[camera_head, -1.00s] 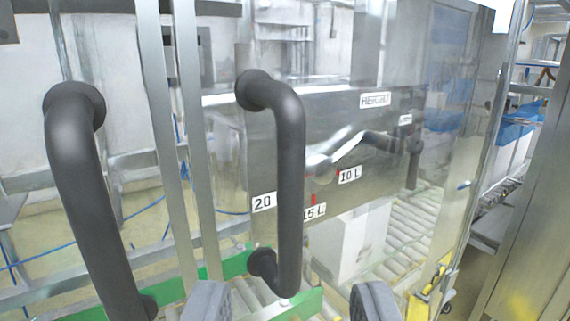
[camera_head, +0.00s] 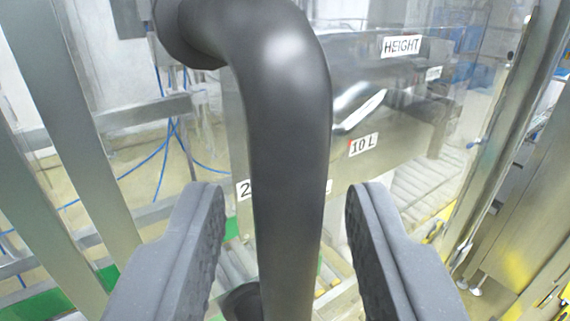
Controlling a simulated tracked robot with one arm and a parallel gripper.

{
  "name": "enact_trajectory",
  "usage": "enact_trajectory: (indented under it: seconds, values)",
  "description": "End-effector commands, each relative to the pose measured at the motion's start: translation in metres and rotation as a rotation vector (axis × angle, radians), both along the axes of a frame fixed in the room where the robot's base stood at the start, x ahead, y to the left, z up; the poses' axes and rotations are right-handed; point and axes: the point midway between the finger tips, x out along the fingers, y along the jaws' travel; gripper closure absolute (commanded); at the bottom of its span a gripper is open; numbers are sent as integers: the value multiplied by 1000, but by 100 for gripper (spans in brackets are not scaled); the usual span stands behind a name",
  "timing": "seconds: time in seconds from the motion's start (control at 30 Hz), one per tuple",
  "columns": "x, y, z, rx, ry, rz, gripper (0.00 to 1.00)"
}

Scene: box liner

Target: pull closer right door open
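The black handle (camera_head: 285,150) of the right door stands upright in the middle of the view, close to the camera. Its upper mount is at the top left of it, and its lower mount shows at the bottom. The clear door panel (camera_head: 455,120) lies behind it, and the door looks closed. My gripper (camera_head: 287,200) is open, with one grey finger on each side of the handle. Gaps show between the handle and both fingers in the picture. I cannot tell how far along the fingers the handle lies.
Metal frame posts (camera_head: 75,130) stand at the left. Behind the clear panel are a metal plate with labels such as the HEIGHT label (camera_head: 401,46) and a roller conveyor (camera_head: 418,185). A metal cabinet (camera_head: 525,210) is at the right.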

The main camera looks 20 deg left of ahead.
Motion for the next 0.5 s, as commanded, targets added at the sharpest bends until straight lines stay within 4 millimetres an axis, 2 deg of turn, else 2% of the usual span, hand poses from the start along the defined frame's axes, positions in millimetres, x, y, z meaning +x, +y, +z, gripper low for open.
enact_trajectory:
  seconds: [0.2,0.5]
  values:
    - [10,2,2,1,-3,-2,64]
    - [12,2,1,1,-3,-2,64]
